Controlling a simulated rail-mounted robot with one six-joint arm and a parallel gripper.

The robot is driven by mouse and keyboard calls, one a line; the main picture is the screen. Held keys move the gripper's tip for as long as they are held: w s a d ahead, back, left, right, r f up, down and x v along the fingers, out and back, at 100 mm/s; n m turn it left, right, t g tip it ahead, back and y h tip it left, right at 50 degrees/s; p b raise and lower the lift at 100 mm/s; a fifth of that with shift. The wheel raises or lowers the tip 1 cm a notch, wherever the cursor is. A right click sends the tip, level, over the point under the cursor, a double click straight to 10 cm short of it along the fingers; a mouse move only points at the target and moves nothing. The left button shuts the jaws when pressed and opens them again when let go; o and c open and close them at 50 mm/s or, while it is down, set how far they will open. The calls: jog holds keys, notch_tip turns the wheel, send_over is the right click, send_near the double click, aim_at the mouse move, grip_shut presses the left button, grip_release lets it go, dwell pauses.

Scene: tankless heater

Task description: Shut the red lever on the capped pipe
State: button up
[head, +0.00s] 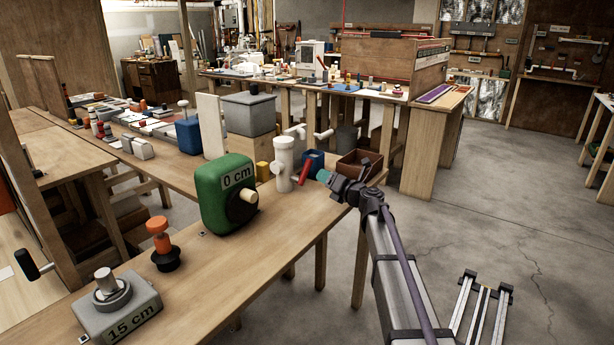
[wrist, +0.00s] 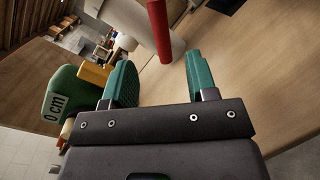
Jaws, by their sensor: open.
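The white capped pipe (head: 284,160) stands upright on the wooden bench, with a short side stub. Its red lever (head: 305,173) sticks out on the right side and slants. My gripper (head: 323,177) is just right of the lever, its teal fingers pointing at it. In the wrist view my gripper (wrist: 157,70) is open, and the red lever (wrist: 159,30) appears between the two fingertips with a gap on both sides. Whether its end reaches in between them is hard to tell.
A blue block (head: 313,157) and a brown open box (head: 360,166) are behind my gripper. The bench front is clear near the pipe.

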aim_at(309, 170)
jog(key=x, duration=1)
jog(key=shift+w+a+f, duration=0.1)
jog(key=shift+w+a, duration=0.05)
jog(key=shift+a, duration=0.05)
jog(key=shift+c, duration=0.5)
grip_shut()
